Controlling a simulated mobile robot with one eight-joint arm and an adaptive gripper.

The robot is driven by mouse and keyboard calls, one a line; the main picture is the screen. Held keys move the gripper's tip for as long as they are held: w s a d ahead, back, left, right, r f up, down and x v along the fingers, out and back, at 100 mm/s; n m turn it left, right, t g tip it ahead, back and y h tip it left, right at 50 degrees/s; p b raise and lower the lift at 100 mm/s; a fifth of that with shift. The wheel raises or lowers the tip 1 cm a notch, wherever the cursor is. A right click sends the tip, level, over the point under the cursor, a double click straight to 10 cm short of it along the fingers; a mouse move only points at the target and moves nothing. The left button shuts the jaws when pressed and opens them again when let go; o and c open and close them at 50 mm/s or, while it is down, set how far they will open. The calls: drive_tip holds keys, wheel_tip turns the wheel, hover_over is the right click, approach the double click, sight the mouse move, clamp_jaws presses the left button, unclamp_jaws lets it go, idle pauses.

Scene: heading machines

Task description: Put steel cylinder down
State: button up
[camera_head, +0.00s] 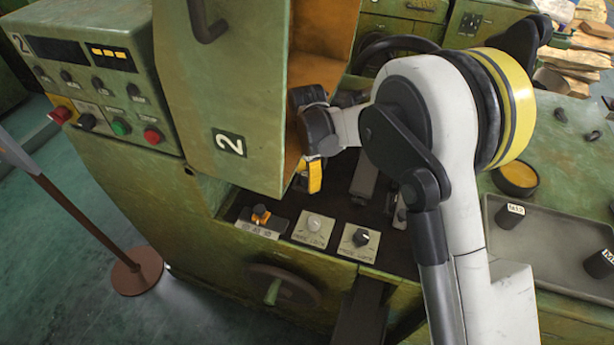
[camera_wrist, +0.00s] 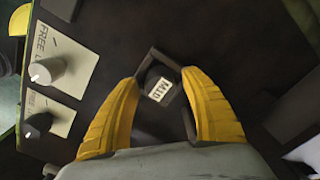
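In the wrist view a dark steel cylinder (camera_wrist: 157,85) with a white label, which seems to read M10, sits within a dark square frame (camera_wrist: 187,122). My gripper (camera_wrist: 161,80) has its two yellow fingers on either side of the cylinder and frame. The fingers stand apart, and a gap shows between them and the cylinder. In the head view my gripper (camera_head: 311,176) is low at the machine's opening, beside the green door panel marked 2. The cylinder is hidden in that view.
The green door panel (camera_head: 228,90) stands close left of my gripper. Knob plates (camera_head: 314,229) lie below it. A grey tray (camera_head: 545,262) with labelled dark cylinders (camera_head: 510,216) is at right. A control box (camera_head: 85,75) is at left, and a post (camera_head: 137,268) stands on the floor.

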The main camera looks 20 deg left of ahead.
wheel_tip(320, 180, up, 12)
drive_tip(key=p, duration=0.4)
drive_tip(key=shift+r, duration=0.15)
drive_tip(key=s+d+r+n+t+y, duration=0.1)
drive_tip(key=s+d+r+n+t, duration=0.15)
drive_tip(key=d+r, duration=0.6)
drive_tip(key=s+d+r+n+t, duration=0.1)
drive_tip(key=s+d+r+n, duration=0.3)
drive_tip(key=d, duration=0.7)
drive_tip(key=s+d+n+t+h, duration=0.1)
drive_tip(key=s+d+n+t, duration=0.2)
drive_tip(key=s+d, duration=1)
drive_tip(key=shift+s+d+r+t, duration=0.25)
drive_tip(key=shift+d+r+t, duration=0.1)
drive_tip(key=shift+d, duration=0.6)
drive_tip(key=shift+n, duration=0.25)
drive_tip(key=shift+c, duration=0.3)
